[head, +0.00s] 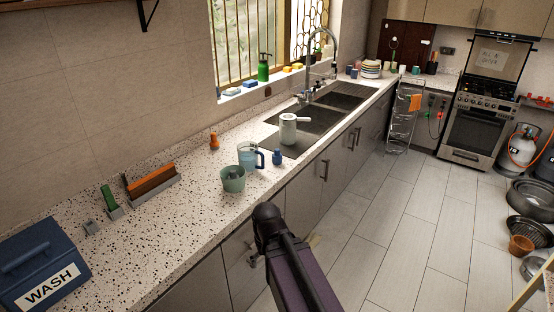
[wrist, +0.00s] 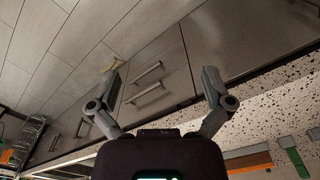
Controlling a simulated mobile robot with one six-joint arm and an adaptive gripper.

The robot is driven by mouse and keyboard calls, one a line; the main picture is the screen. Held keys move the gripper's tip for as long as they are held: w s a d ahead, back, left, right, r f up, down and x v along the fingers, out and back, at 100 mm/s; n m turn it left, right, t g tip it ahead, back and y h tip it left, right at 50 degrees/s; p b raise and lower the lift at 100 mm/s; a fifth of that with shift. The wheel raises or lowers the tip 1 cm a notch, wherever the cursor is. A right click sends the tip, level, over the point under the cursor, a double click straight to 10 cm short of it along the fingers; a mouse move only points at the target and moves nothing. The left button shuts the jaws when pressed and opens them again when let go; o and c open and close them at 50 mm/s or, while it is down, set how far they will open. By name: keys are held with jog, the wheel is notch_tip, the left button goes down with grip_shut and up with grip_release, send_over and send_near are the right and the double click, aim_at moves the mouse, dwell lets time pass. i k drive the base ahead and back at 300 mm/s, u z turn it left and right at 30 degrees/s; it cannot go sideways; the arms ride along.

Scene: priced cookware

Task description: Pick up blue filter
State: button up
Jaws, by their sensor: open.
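No item is plainly marked as the blue filter. In the head view, a light blue jug (head: 249,157) with a dark handle stands on the speckled counter, and a small dark blue item (head: 277,157) stands just to its right. I cannot tell which is the filter. A grey-green cup (head: 233,179) stands just in front of the jug. My gripper (wrist: 162,82) is open and empty in the wrist view, facing the cabinet fronts and the counter edge. The blue items do not clearly show in that view. My dark arm reaches up from the bottom of the head view.
A white jug (head: 288,130) stands by the sink (head: 320,117). An orange bottle (head: 214,141), an orange block in a grey holder (head: 152,181) and a blue WASH box (head: 41,266) are on the counter (head: 185,235). The floor (head: 400,215) to the right is open; pots lie at far right.

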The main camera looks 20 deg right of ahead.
aim_at(277, 157)
jog(key=z, duration=0.25)
jog(key=k, duration=0.95)
jog(key=z, duration=0.6)
jog(key=k, duration=0.45)
jog(key=z, duration=0.55)
jog(key=i, duration=1)
jog(key=z, duration=0.4)
jog(key=i, duration=2.25)
jog(key=u, duration=0.35)
